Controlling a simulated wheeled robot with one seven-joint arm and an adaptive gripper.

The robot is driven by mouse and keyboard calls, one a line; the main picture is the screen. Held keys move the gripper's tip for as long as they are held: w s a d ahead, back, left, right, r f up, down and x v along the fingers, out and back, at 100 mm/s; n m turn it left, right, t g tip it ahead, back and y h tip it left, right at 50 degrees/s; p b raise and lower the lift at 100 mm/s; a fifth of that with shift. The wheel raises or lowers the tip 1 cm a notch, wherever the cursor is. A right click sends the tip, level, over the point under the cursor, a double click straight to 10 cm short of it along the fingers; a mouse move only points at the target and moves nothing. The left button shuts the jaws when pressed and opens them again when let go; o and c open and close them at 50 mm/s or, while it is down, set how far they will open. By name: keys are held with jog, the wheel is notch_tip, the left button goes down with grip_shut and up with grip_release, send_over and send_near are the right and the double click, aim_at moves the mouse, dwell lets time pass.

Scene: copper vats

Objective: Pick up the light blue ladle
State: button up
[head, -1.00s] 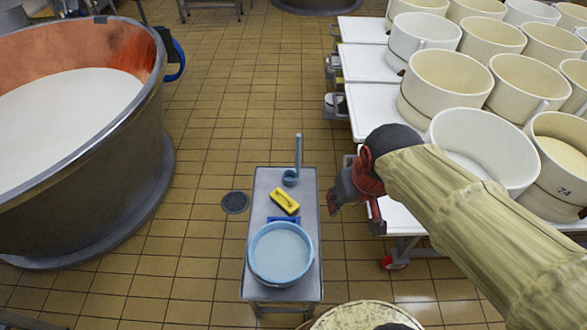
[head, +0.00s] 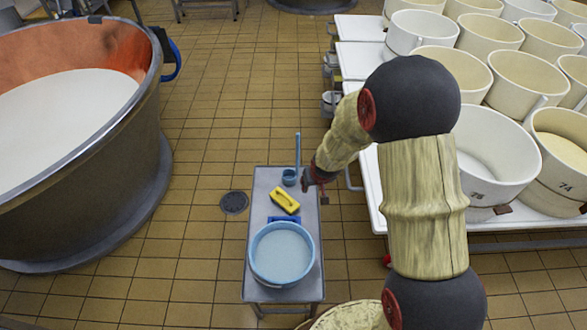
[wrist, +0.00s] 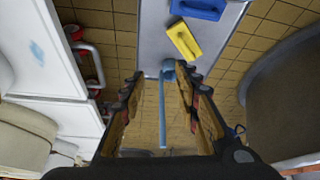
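The light blue ladle (head: 298,152) stands at the far end of the small grey table (head: 263,190), its cup on the tabletop and its handle pointing up in the head view. In the wrist view the ladle (wrist: 163,108) lies between the two spread fingers of my gripper (wrist: 160,88), with the cup farther off. In the head view my gripper (head: 315,188) is just right of the ladle, over the table's right edge. The fingers are open, and I see no contact with the ladle.
On the same table are a yellow sponge-like block (head: 285,200), a blue item (head: 284,219) and a blue basin (head: 281,254). A large copper vat (head: 80,130) stands left. White tables with cream tubs (head: 495,150) stand right. Tiled floor (head: 225,110) is clear beyond the table.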

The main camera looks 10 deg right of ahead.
jog(key=w+f+t, duration=0.3)
jog(key=w+f, duration=0.4)
jog(key=f, duration=0.3)
jog(key=t, duration=1)
send_near(298, 144)
jog(key=w, duration=0.3)
jog(key=shift+w+b, duration=0.5)
jog(key=shift+w, duration=0.05)
jog(key=w, duration=0.2)
jog(key=w+b, duration=0.1)
jog(key=w, duration=0.1)
jog(key=w+b, duration=0.1)
jog(key=w, duration=0.1)
jog(key=shift+d+f, duration=0.1)
jog(key=shift+f, duration=0.25)
jog(key=shift+w+r+b, duration=0.15)
jog(key=shift+w+b, duration=0.15)
jog(key=shift+w, duration=0.05)
jog(key=shift+c, duration=1.2)
